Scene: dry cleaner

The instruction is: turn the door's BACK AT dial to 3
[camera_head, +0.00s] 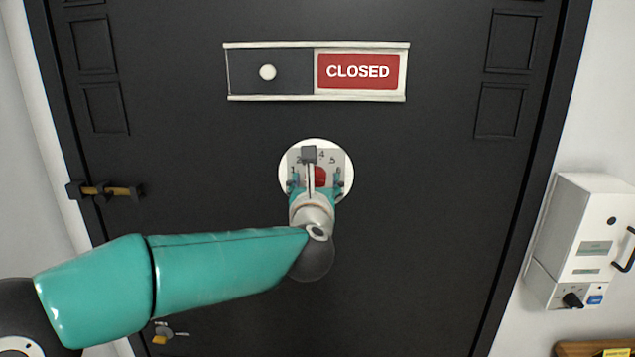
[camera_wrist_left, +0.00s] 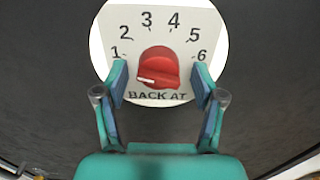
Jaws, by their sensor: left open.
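The BACK AT dial is a red knob (camera_wrist_left: 158,67) on a round white plate (camera_wrist_left: 180,17) with numbers 1 to 6 around it. In the head view the red knob (camera_head: 320,176) is partly hidden by my wrist. My left gripper (camera_wrist_left: 159,84) is open, its fingers on either side of the knob with gaps showing. It also shows in front of the dial in the head view (camera_head: 316,180). My right gripper is in neither view.
The dark door (camera_head: 430,210) has a sliding CLOSED sign (camera_head: 360,71) above the dial. A brass latch (camera_head: 105,190) is at the left edge, and a small key-like fitting (camera_head: 163,333) is low left. A white wall box (camera_head: 585,240) hangs at right.

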